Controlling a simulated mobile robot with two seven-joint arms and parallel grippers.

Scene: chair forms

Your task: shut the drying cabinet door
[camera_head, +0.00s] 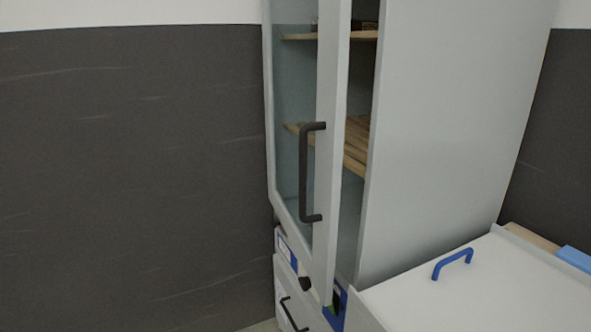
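The drying cabinet (440,110) is tall and light grey, standing right of centre in the head view. Its door (331,95) has a grey frame and a glass pane, and it stands partly open. A gap between the door's edge and the cabinet's side shows wooden slatted shelves (357,150) inside. The black bar handle (304,172) is upright on the door's frame, with nothing touching it. Neither of my grippers is in view.
A white-topped unit with a blue handle (453,264) stands at the lower right, close to the cabinet. Below the door are drawer fronts with a black handle (288,314) and a blue-and-white item (285,246). A dark wall (130,170) fills the left.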

